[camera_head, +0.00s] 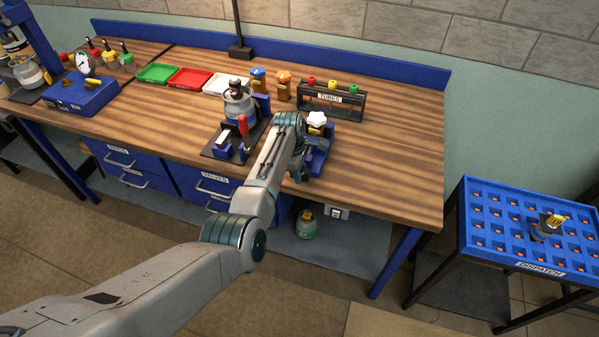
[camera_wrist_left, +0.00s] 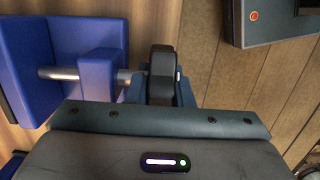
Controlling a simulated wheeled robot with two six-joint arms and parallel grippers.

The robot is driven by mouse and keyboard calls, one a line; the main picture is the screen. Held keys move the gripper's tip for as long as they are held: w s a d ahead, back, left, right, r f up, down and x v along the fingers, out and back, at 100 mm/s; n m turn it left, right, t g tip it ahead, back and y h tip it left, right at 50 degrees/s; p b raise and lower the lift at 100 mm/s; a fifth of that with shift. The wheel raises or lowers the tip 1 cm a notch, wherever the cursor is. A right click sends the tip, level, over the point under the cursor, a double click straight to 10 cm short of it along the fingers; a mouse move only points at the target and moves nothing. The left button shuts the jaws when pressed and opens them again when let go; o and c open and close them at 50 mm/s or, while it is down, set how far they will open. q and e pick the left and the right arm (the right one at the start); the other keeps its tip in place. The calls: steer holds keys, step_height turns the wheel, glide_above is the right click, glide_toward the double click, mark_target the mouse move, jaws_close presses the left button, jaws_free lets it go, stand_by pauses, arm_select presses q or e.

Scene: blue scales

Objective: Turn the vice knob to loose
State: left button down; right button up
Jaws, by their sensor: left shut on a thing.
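The blue vice (camera_head: 322,145) stands near the front edge of the workbench. A thing with a white lobed top (camera_head: 317,118) and an amber part below it sits at the vice. In the left wrist view the blue vice block (camera_wrist_left: 98,82) shows with a metal screw rod (camera_wrist_left: 58,73) running through it towards my gripper. My left gripper (camera_wrist_left: 162,75) is at the rod's outer end and shut on the vice knob, which its dark fingers mostly hide. In the head view my left gripper (camera_head: 302,168) is beside the vice, partly behind my own arm. My right gripper is not in view.
A dark stand with a jar (camera_head: 238,108) is left of the vice. A tube rack (camera_head: 332,100) and two amber bottles (camera_head: 283,90) stand behind it. The bench's right end (camera_head: 405,150) is clear. A blue dispatch rack (camera_head: 490,240) stands at right.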

arm_select(q)
steer(key=shift+a+f+g+h, duration=0.2)
steer(key=shift+g+h, duration=0.1)
steer(key=shift+h, duration=0.7)
steer(key=shift+g+h+b, duration=0.45)
steer(key=shift+g+h, duration=0.05)
steer(key=shift+h, duration=0.8)
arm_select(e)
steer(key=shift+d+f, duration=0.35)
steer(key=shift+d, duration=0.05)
arm_select(q)
steer(key=shift+d, duration=0.1)
steer(key=c, duration=1.6)
jaws_free()
steer(key=shift+o, duration=0.2)
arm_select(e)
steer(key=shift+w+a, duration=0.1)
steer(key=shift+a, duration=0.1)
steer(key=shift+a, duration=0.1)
